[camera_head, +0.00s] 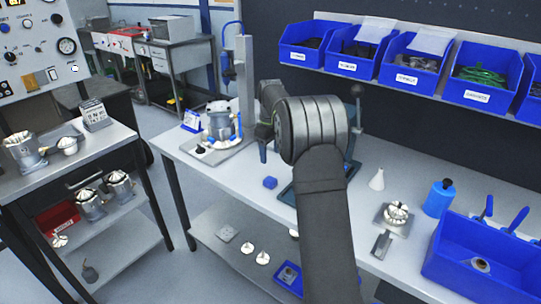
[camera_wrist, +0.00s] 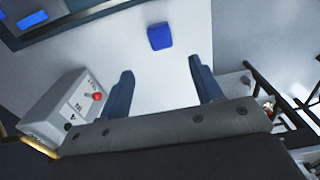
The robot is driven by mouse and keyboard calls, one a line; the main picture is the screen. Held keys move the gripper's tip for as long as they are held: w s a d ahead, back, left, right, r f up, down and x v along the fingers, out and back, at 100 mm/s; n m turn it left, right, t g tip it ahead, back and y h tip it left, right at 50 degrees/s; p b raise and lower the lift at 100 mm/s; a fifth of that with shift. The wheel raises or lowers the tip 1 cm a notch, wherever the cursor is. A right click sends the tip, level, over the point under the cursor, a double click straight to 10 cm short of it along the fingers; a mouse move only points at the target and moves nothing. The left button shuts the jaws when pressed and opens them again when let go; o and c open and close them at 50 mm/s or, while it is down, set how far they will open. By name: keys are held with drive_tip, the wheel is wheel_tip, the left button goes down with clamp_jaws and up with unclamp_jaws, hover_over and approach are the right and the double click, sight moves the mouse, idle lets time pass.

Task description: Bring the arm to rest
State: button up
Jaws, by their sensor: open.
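My gripper (camera_wrist: 158,82) is open and empty in the wrist view, its two dark blue-grey fingers pointing at the light workbench top. A small blue block (camera_wrist: 160,36) lies on the bench beyond the fingertips, apart from them. The block also shows in the head view (camera_head: 270,182), left of my arm. In the head view my dark arm rises from the bottom centre over the bench (camera_head: 355,240) and bends toward the back.
A housing on a fixture (camera_head: 220,125) stands on the bench's left part. A dark blue-edged tray (camera_head: 287,196) lies partly behind my arm. A blue bottle (camera_head: 439,199), white cone (camera_head: 377,180) and blue crate (camera_head: 447,262) stand to the right. In the wrist view, a switch box (camera_wrist: 65,105) is left of the fingers.

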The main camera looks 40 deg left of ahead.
sight(270, 180)
wheel_tip(270, 180, down, 12)
drive_tip(key=shift+r, duration=1.7)
